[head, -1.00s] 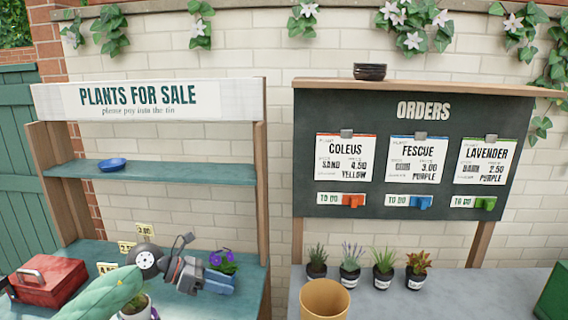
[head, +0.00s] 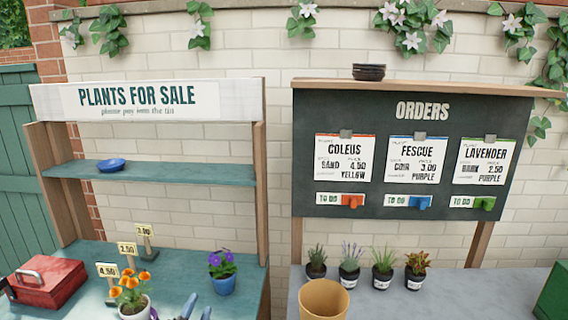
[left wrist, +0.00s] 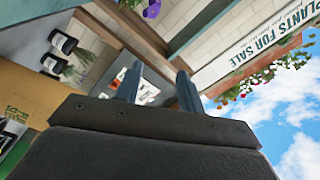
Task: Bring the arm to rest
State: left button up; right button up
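My left gripper (head: 192,308) shows only by its fingertips at the bottom edge of the head view, in front of the sale bench. In the left wrist view my left gripper (left wrist: 159,72) has its two fingers apart with nothing between them. A blue pot with purple flowers (head: 222,282) stands upright on the sale bench, clear of the fingers. A white pot with orange flowers (head: 134,304) stands to the left of the fingertips. My right gripper is not in view.
The sale bench (head: 190,262) carries price signs (head: 127,248) and a red cash tin (head: 45,284). On the grey bench (head: 480,290) stand several small potted plants and a tan pot (head: 324,300). The orders board (head: 400,120) hangs behind.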

pick_arm(q)
jog(key=s+f+n+g+y, duration=0.1)
jog(key=s+f+n+g, duration=0.4)
jog(key=s+f+g, duration=0.55)
jog(key=s+f+n+g, duration=0.55)
jog(key=s+f, duration=0.55)
jog(key=s, duration=0.7)
jog(key=s+f+x, duration=0.1)
jog(key=s+x, duration=0.1)
jog(key=x, duration=1.1)
jog(key=s+x, duration=0.3)
jog(key=x, duration=1)
jog(key=s+f, duration=0.4)
jog(key=f, duration=0.7)
jog(key=s+f+g, duration=0.1)
jog(key=s+f, duration=0.3)
jog(key=f, duration=0.7)
jog(key=shift+f+b, duration=0.2)
jog(key=shift+b, duration=0.1)
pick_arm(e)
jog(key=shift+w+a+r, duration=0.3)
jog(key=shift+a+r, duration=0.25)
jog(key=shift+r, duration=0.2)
